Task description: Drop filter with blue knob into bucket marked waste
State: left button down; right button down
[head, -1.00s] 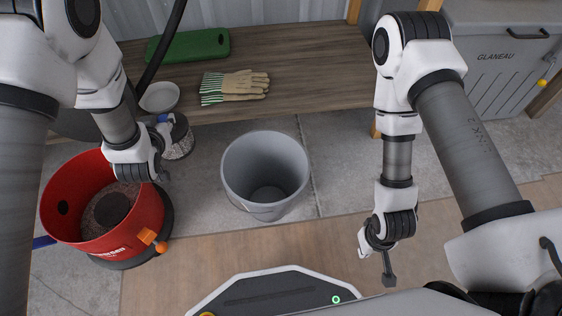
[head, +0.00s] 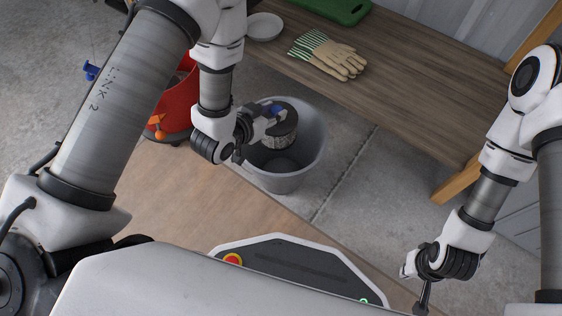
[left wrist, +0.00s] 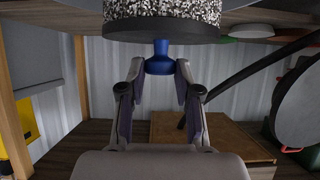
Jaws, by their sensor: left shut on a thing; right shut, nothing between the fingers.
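The filter (head: 281,132) is a dark disc with a speckled side and a blue knob (head: 275,110) on top. My left gripper (head: 270,116) is shut on that knob and holds the filter over the mouth of the grey bucket (head: 284,184). In the left wrist view, the blue knob (left wrist: 160,62) sits between the fingers, with the speckled filter (left wrist: 162,12) beyond it. The bucket stands upright on the floor; no marking is readable on it. My right gripper (head: 424,293) is shut and empty at the lower right, away from the bucket.
A red container (head: 180,112) with an orange fitting stands left of the bucket, partly behind my left arm. A wooden bench (head: 400,95) behind holds striped gloves (head: 329,54), a white bowl (head: 264,27) and a green case (head: 336,8). Concrete right of the bucket is clear.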

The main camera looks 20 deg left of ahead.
pick_arm(q)
jog(key=shift+f, duration=0.15)
jog(key=c, duration=0.7)
grip_release()
notch_tip(320, 180, up, 10)
